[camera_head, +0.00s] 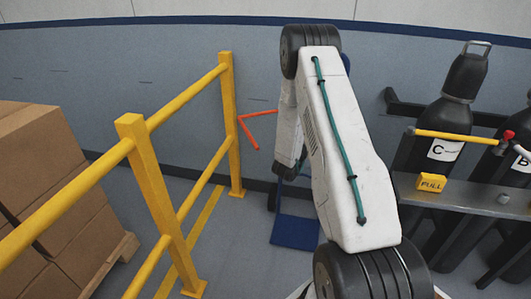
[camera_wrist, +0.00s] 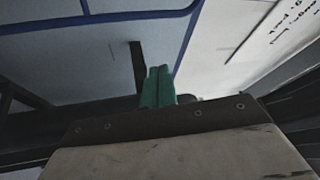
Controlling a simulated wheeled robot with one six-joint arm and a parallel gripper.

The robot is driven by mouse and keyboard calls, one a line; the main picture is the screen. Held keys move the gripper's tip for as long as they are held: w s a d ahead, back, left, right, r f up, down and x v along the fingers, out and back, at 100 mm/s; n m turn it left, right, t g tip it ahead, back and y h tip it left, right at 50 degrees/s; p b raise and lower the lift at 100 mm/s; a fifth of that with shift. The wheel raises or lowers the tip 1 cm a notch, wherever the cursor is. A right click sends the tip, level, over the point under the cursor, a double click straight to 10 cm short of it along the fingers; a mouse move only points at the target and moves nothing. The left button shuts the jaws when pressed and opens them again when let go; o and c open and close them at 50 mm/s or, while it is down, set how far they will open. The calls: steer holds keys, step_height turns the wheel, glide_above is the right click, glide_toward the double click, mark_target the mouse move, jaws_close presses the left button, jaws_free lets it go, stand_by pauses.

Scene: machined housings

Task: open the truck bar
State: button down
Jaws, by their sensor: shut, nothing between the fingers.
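An orange-red bent bar (camera_head: 258,128) sticks out to the left from behind my arm in the head view. It looks like the truck's bar, but its other end is hidden. A blue plate (camera_head: 295,232) low behind my arm appears to be part of the truck; most of the truck is hidden. My gripper (camera_wrist: 158,72) shows in the wrist view as two green fingers shut together with nothing between them. The head view does not clearly show my gripper, so I cannot tell its distance from the bar. No orange-red bar shows in the wrist view.
A yellow guard rail (camera_head: 158,180) stands at left, before stacked cartons (camera_head: 40,160). At right, dark gas cylinders (camera_head: 465,75) stand in a rack (camera_head: 480,200) with a yellow bar (camera_head: 443,135) and a FULL tag (camera_head: 431,184). A whitish panel (camera_wrist: 235,40) carries handwriting.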

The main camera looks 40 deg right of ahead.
steer(key=s+a+f+n+t+y, duration=0.2)
steer(key=a+f+n+t+y, duration=0.1)
steer(key=a+n+t+y, duration=0.45)
steer(key=s+a+f+n+t+y, duration=0.25)
steer(key=a+n+t+y, duration=0.2)
steer(key=a+y, duration=0.5)
steer(key=w+f+y, duration=0.1)
steer(key=w+f, duration=0.1)
steer(key=w, duration=1.1)
steer(key=shift+w+n+g, duration=0.3)
steer(key=shift+w+g, duration=0.05)
steer(key=shift+g, duration=0.05)
steer(key=shift+d, duration=0.1)
